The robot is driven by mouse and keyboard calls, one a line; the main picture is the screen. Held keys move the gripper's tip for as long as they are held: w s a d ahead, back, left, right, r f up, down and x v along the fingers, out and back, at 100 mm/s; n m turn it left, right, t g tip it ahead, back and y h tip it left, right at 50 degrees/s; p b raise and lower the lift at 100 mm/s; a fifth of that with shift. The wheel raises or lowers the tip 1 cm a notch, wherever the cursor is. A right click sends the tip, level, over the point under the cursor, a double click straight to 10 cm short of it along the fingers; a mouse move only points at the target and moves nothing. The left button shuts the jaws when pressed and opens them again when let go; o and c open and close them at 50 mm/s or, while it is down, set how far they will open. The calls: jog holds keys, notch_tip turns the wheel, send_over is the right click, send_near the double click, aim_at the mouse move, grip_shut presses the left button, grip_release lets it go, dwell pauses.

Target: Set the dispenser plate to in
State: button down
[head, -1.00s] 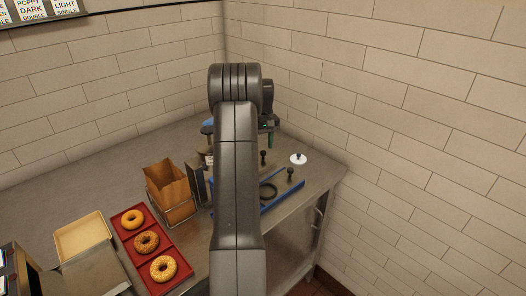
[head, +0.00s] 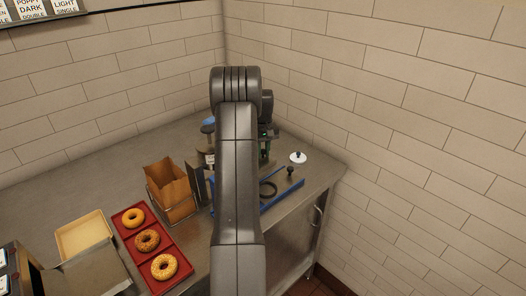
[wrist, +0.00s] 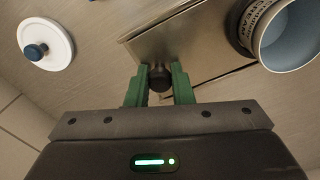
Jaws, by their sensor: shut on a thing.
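In the wrist view, my gripper (wrist: 158,80) has its green fingers closed around a dark round knob (wrist: 159,72). The knob stands at the edge of a flat metal piece (wrist: 185,47), which looks like the dispenser plate. In the head view, my gripper (head: 265,147) is partly behind my arm, at the back of the blue-edged dispenser base (head: 285,190). A dark ring (head: 268,189) and another black knob (head: 290,171) show on that base. My arm hides the left part of the dispenser, so how far in the plate sits cannot be told.
A white lid (head: 298,157) lies right of the gripper, and shows with its blue knob in the wrist view (wrist: 47,47). A cup-like vessel (wrist: 289,35) is close on the right there. Brick walls close the corner.

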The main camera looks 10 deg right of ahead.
jog(key=s+a, duration=0.1)
jog(key=a, duration=0.1)
jog(key=s+a+b, duration=0.1)
jog(key=a, duration=0.1)
jog(key=s+a+b, duration=0.1)
jog(key=s+a, duration=0.1)
jog(key=shift+a, duration=0.1)
jog(key=c, duration=1.3)
grip_release()
jog(key=shift+r, duration=0.1)
notch_tip(320, 180, up, 14)
jog(key=b, duration=0.1)
jog(key=shift+f, duration=0.2)
